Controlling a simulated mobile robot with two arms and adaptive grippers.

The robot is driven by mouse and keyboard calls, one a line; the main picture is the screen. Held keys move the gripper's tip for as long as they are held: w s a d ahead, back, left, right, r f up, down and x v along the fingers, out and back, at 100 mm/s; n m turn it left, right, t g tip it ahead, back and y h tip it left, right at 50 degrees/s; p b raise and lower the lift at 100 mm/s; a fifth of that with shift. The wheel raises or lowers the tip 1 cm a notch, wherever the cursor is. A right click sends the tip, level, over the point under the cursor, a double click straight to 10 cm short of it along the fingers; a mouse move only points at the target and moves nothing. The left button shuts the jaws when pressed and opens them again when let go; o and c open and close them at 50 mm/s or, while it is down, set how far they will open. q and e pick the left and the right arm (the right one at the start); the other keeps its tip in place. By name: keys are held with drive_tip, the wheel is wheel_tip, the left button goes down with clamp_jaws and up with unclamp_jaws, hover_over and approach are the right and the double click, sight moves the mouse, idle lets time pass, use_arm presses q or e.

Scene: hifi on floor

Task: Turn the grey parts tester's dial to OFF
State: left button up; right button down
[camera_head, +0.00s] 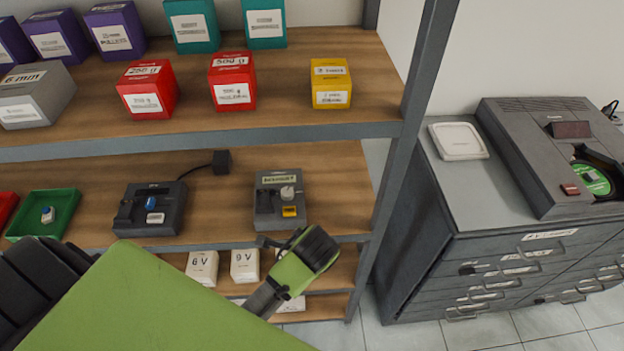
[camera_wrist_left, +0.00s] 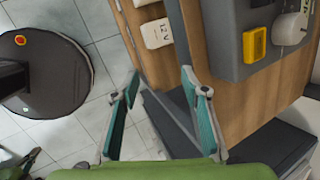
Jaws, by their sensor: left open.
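The grey parts tester (camera_head: 265,213) sits on the middle shelf near its right end, with a label along its top. Its pale dial (camera_head: 287,192) stands above a yellow part (camera_head: 289,211); I cannot read where the dial points. In the left wrist view the tester (camera_wrist_left: 232,38) is at the top right, with the yellow part (camera_wrist_left: 254,45) and the dial (camera_wrist_left: 289,27) cut by the edge. My left gripper (camera_wrist_left: 160,76) is open and empty, its teal fingers apart from the tester. In the head view its arm reaches below the tester. My right gripper is out of view.
A dark device with a blue knob (camera_head: 150,203) and a green tray (camera_head: 45,215) stand left on the same shelf. Small white boxes (camera_head: 202,267) sit on the shelf below. A metal post (camera_head: 415,95) bounds the shelf at right; a grey cabinet (camera_head: 425,225) stands beyond it.

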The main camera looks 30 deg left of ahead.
sight(287, 192)
use_arm(q)
drive_tip(key=w+a+r+m+y+p, duration=0.15)
drive_tip(key=w+r+m, duration=0.25)
drive_tip(key=r, duration=0.4)
drive_tip(key=w+r+m+y, duration=0.3)
drive_tip(key=w+r+m, duration=0.15)
drive_tip(key=r, duration=0.25)
drive_tip(key=w+a+f, duration=0.1)
drive_tip(key=a+f, duration=0.1)
drive_tip(key=shift+w+a+f+m+t, duration=0.15)
drive_tip(key=shift+w+a+m+t, duration=0.15)
drive_tip(key=shift+w+m+t, duration=0.1)
drive_tip(key=x, duration=0.6)
drive_tip(key=shift+s+a+f, duration=0.25)
drive_tip(key=shift+f, duration=0.1)
drive_tip(key=shift+w+a+f, duration=0.15)
drive_tip(key=shift+a+f, duration=0.15)
drive_tip(key=shift+f, duration=0.05)
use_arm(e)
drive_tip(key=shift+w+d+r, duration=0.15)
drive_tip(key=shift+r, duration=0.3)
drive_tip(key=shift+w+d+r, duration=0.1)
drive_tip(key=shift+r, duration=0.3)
use_arm(q)
drive_tip(key=c, duration=1.1)
